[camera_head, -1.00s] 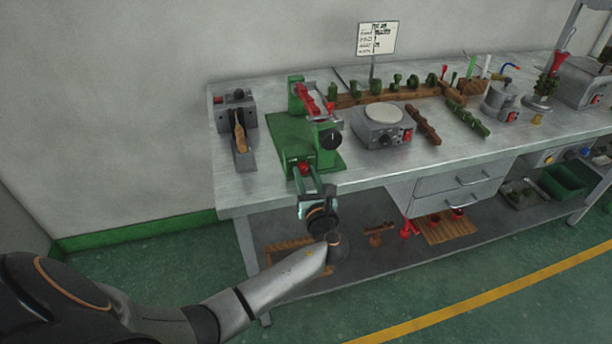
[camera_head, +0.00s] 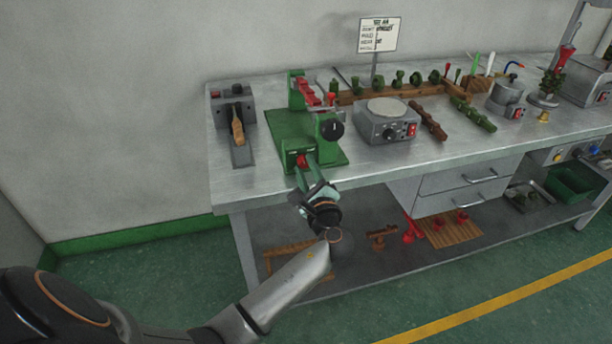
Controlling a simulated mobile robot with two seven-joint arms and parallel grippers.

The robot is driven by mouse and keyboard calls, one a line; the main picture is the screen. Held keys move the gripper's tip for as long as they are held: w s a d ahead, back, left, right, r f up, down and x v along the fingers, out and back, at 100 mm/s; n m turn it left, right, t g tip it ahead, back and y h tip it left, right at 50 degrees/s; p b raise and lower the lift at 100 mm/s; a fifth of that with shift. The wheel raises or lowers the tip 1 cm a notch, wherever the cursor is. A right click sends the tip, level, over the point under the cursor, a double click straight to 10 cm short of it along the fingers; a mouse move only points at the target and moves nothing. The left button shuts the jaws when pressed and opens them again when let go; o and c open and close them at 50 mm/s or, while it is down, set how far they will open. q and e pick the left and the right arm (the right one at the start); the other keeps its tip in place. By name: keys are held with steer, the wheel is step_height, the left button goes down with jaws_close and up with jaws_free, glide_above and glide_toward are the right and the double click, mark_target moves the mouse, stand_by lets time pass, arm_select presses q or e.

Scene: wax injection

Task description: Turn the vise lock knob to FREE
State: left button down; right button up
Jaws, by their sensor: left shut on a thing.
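The green vise (camera_head: 291,128) stands near the left part of the bench, with red pieces (camera_head: 306,92) at its top and a round black knob (camera_head: 331,130) on its right side. A small red knob (camera_head: 301,160) sits low on its front face. My left gripper (camera_head: 301,168) reaches up from the bench's front edge and is shut on this red knob. The fingers partly cover the knob, and its markings cannot be read. My right gripper is not in view.
A grey device with a wooden handle (camera_head: 237,130) stands left of the vise. A grey hotplate-like box (camera_head: 385,124) stands close on its right. A sign (camera_head: 378,35) rises behind. Drawers (camera_head: 458,180) and a lower shelf (camera_head: 380,262) are below the bench top (camera_head: 350,172).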

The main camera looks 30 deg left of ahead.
arm_select(q)
steer(key=shift+f+n+b, duration=0.3)
steer(key=shift+n+b, duration=0.4)
steer(key=shift+n, duration=0.3)
steer(key=shift+n+b, duration=0.65)
steer(key=shift+n, duration=0.15)
steer(key=shift+n+b, duration=0.3)
steer(key=shift+n, duration=0.1)
steer(key=shift+n+b, duration=0.45)
steer(key=shift+n, duration=0.05)
steer(key=shift+r+n+b, duration=0.2)
steer(key=shift+n+b, duration=0.15)
steer(key=shift+n, duration=0.25)
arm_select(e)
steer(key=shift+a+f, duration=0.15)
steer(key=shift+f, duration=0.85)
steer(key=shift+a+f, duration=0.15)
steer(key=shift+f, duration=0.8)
